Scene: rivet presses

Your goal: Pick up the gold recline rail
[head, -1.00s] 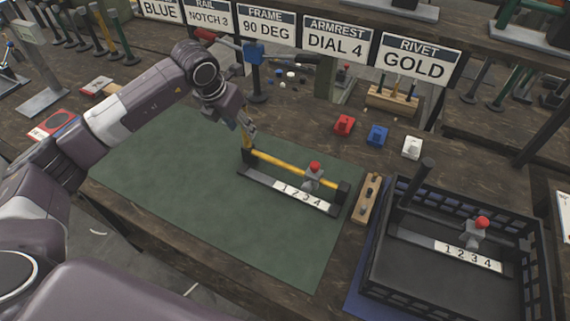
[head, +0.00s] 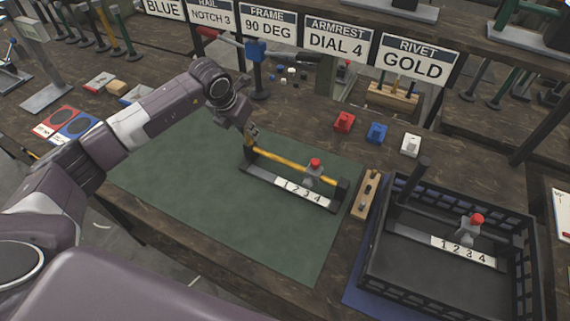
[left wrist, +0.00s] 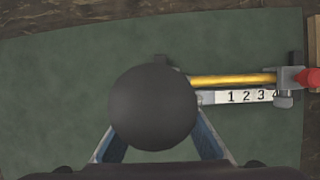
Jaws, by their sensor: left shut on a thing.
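The gold recline rail (head: 277,159) lies on the green mat (head: 210,190), with a gold bar, a dark base, a white strip marked 1 to 4 and a grey slider with a red knob. My left gripper (head: 249,134) is shut on the upright at its left end. In the left wrist view, the upright's round dark top (left wrist: 153,107) sits between the fingers (left wrist: 160,140) and hides the tips. The gold bar (left wrist: 235,79) runs right from it, with the slider near the 4. I cannot tell any gap under the rail. My right gripper is not in view.
A black crate (head: 377,265) at the right holds a similar dark rail with an upright. Red (head: 344,122), blue (head: 377,132) and white (head: 411,144) blocks stand behind. A wooden block (head: 366,195) lies close to the rail's right end. The mat's front is clear.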

